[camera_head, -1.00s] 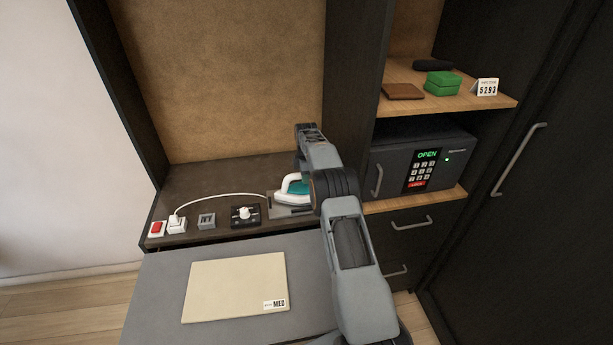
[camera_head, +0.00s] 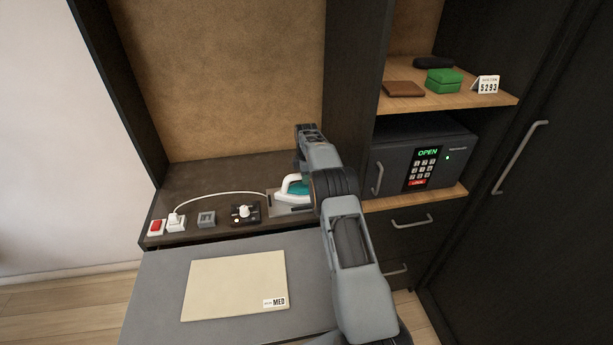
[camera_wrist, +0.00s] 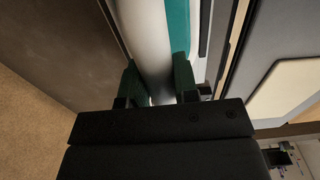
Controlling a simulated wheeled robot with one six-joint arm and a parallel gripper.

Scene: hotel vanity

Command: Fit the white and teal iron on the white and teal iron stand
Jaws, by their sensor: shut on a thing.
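The white and teal iron (camera_head: 292,187) is at the right end of the dark counter, partly hidden behind my arm in the head view. It is over or on a grey plate-like base (camera_head: 281,208), which looks like the iron stand; whether the two touch cannot be told. The gripper's fingertips are hidden in the head view.
A white cord runs from the iron to a plug (camera_head: 176,222) beside a red switch (camera_head: 156,227). A small grey block (camera_head: 206,218) and a black dial box (camera_head: 245,213) stand left of the iron. The ironing surface in front holds a beige sheet (camera_head: 236,287). A safe (camera_head: 425,160) is at right.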

